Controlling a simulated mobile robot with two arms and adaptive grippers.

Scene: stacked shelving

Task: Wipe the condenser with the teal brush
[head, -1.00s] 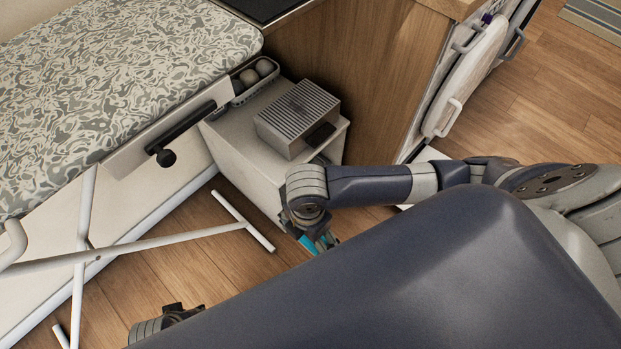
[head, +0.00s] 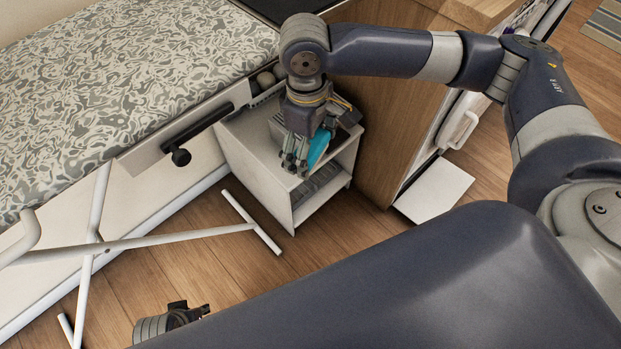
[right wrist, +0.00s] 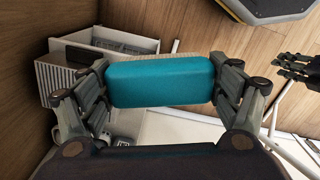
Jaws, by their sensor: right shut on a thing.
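The teal brush (head: 319,148) is a rounded teal block. My right gripper (head: 303,160) is shut on it. In the right wrist view the brush (right wrist: 160,81) spans between the two fingers of the right gripper. The condenser (head: 277,127), a grey box with a ribbed top, sits on the small white cabinet. My right gripper and wrist are in front of it and hide most of it, and I cannot tell whether the brush touches it. My left gripper (head: 187,316) is low in the head view, partly hidden by my body, and its opening is unclear.
The white cabinet (head: 262,178) has an open shelf with a grey thing inside. A patterned surface (head: 120,75) with a dark handle (head: 200,135) is on the left. White metal legs (head: 135,243) stand below it. A wooden panel (head: 385,150) is just right of the cabinet.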

